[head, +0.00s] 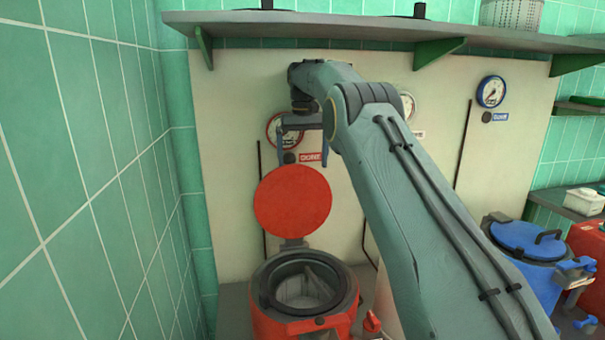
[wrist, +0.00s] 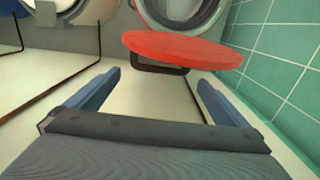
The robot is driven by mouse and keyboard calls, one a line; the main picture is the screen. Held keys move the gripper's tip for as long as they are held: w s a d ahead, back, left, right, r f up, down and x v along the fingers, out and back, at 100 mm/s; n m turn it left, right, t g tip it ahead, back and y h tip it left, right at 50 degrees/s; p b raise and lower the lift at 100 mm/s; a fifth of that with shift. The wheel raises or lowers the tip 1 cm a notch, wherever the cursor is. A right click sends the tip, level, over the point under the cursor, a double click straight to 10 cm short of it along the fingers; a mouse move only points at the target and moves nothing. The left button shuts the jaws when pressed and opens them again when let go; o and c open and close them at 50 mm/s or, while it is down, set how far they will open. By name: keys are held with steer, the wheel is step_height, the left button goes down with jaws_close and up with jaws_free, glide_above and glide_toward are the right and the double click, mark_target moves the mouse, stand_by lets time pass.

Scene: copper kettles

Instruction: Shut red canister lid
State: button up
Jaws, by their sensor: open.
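The red canister (head: 262,322) stands at the lower middle of the head view, its dark-rimmed mouth open. Its round red lid (head: 292,201) stands raised on edge behind the mouth, against the pale wall panel. In the wrist view the lid (wrist: 182,48) shows nearly edge-on, with a dark handle (wrist: 158,68) on the side facing my gripper. My gripper (head: 305,160) is open and empty, just above the lid in the head view. In the wrist view its two blue fingers (wrist: 160,85) are spread wide, with the handle beyond and between them, apart from it.
A blue canister (head: 528,255) with its lid down stands at the right. A shelf (head: 380,27) runs above my arm. Gauges (head: 491,91) are on the panel, and a green tiled wall (head: 85,170) borders the left.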

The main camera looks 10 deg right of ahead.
mark_target(303, 174)
steer(key=shift+f+p, duration=0.75)
steer(key=shift+f, duration=1.7)
steer(key=c, duration=1.2)
steer(key=shift+s, duration=0.15)
